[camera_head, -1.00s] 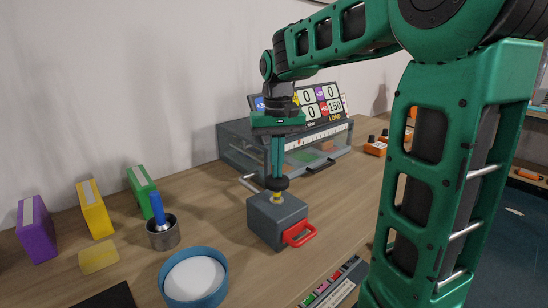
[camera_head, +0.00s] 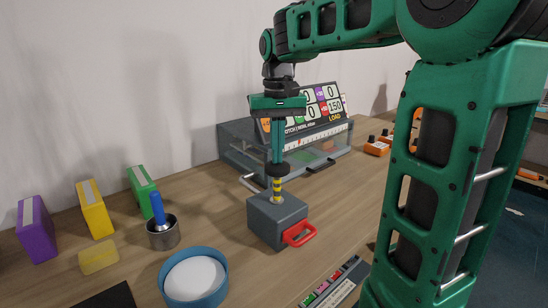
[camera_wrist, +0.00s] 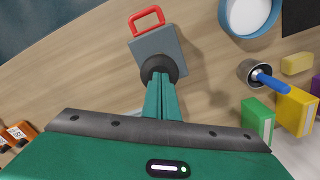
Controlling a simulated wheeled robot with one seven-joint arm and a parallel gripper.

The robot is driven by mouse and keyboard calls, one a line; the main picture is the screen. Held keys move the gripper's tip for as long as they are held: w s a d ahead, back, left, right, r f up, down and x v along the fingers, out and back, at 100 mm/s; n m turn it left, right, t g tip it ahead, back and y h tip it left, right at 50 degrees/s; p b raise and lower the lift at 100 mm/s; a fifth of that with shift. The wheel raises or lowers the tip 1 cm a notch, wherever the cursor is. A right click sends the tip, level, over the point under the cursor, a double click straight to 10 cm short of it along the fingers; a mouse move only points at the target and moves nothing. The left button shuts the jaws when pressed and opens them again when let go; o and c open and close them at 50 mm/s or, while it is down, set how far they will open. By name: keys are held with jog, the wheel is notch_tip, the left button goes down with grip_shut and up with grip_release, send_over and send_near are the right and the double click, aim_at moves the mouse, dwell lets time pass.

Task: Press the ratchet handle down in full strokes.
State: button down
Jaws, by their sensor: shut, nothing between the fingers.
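The ratchet is a grey box (camera_head: 270,225) on the table with a red loop (camera_head: 299,234) on its front side. A yellow-and-black striped stem (camera_head: 277,189) rises upright from its top and ends in a round black knob (camera_head: 278,170). My gripper (camera_head: 278,159) is shut and points straight down, its fingertips at the top of the knob. In the wrist view my gripper (camera_wrist: 163,82) overlaps the black knob (camera_wrist: 158,68), with the grey box (camera_wrist: 155,45) behind. Whether the tips press on the knob cannot be told.
A grey case with a scoreboard (camera_head: 322,107) stands behind the box. To the left are a metal cup (camera_head: 163,236) with a blue-handled tool, a blue round dish (camera_head: 163,280), and purple (camera_head: 37,230), yellow (camera_head: 95,210) and green (camera_head: 143,187) blocks.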

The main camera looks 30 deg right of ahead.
aim_at(277, 172)
jog(key=shift+r, duration=1.6)
dwell(0.6)
jog(key=shift+f, duration=4.8)
jog(key=shift+r, duration=4.8)
